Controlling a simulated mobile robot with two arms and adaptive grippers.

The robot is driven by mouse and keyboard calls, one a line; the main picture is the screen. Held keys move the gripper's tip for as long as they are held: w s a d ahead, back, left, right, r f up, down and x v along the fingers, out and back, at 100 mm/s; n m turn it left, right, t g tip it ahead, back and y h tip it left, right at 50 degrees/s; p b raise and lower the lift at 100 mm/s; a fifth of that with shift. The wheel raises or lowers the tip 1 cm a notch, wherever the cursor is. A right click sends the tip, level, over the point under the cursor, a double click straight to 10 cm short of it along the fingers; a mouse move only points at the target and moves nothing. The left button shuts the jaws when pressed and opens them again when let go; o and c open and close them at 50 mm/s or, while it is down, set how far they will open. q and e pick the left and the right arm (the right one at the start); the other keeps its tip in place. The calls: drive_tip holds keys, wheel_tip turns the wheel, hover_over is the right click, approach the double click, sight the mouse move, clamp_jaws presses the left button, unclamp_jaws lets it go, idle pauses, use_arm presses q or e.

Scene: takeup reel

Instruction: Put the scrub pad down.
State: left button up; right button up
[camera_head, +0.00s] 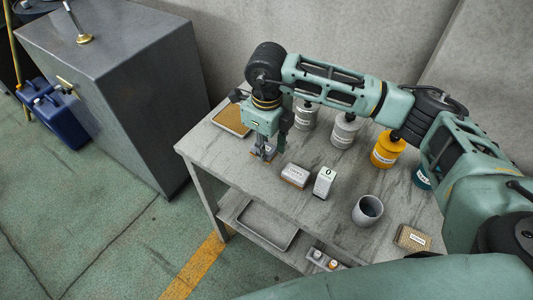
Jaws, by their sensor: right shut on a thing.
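My right gripper (264,148) reaches down over the left part of the grey table (330,215). It is shut on a small pad, which I take to be the scrub pad (263,155). The fingers hide most of the pad. It is low, at or just above the tabletop; I cannot tell whether it touches. My left gripper is not in view.
A tray (232,119) lies behind the gripper. A labelled block (295,174) and a white card box (324,182) stand to its right. Grey canisters (345,130), a yellow canister (387,149), a grey cup (367,211) and a tan block (411,239) stand farther right.

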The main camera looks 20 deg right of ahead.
sight(267, 149)
wheel_tip(267, 149, down, 4)
drive_tip(key=shift+r+p, duration=0.1)
drive_tip(key=shift+p, duration=0.4)
drive_tip(key=shift+f, duration=0.4)
drive_tip(key=o, duration=1)
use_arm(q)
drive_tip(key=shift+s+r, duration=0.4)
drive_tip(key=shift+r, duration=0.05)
